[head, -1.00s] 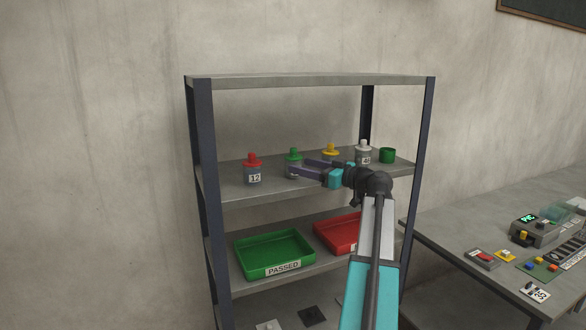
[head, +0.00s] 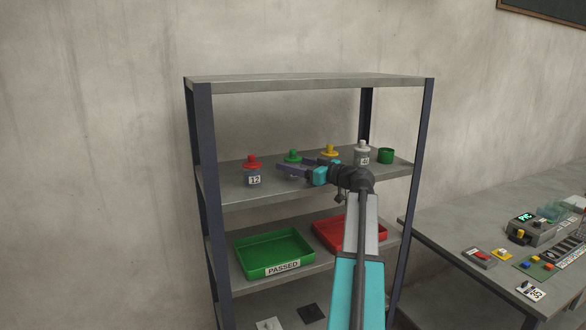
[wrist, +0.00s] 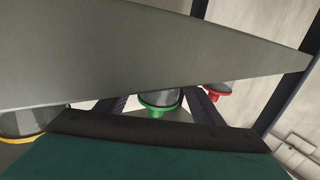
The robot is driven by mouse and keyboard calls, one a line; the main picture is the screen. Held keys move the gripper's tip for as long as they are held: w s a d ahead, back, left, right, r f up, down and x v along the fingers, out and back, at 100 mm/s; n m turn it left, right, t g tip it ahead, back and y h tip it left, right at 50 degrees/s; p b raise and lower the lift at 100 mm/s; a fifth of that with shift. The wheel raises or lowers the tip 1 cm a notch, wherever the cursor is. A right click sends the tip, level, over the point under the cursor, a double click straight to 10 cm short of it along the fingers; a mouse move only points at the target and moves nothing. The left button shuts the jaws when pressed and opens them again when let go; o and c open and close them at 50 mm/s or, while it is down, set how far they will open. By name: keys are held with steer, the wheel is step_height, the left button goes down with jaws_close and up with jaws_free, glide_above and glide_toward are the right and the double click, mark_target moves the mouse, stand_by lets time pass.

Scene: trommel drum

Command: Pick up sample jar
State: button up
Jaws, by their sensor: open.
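Several sample jars stand on the upper shelf: one with a red lid and a "12" label (head: 253,175), one with a green lid (head: 293,156), one with a yellow lid (head: 329,151) and one with a white lid (head: 362,153). My gripper (head: 290,170) is open at the green-lidded jar, with its fingers pointing left. In the head view the fingers hide most of that jar's body. In the wrist view the green-lidded jar (wrist: 160,103) shows between the two spread fingers. I cannot tell whether either finger touches it.
The red-lidded jar also shows beyond the fingers in the wrist view (wrist: 217,90). A green cup (head: 386,156) stands at the shelf's right. The shelf below holds a green "PASSED" tray (head: 273,268) and a red tray (head: 375,235). A shelf board (head: 310,82) lies above the jars.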

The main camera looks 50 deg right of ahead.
mark_target(290, 157)
steer(key=shift+w, duration=0.5)
steer(key=c, duration=1.2)
steer(key=shift+o, duration=0.2)
steer(key=shift+r, duration=0.2)
steer(key=shift+r+b, duration=0.9)
steer(key=shift+r, duration=0.6)
steer(key=s+r+b, duration=0.1)
steer(key=s+b, duration=0.3)
steer(key=s, duration=1.2)
steer(key=shift+d+r, duration=0.25)
steer(key=shift+r, duration=0.05)
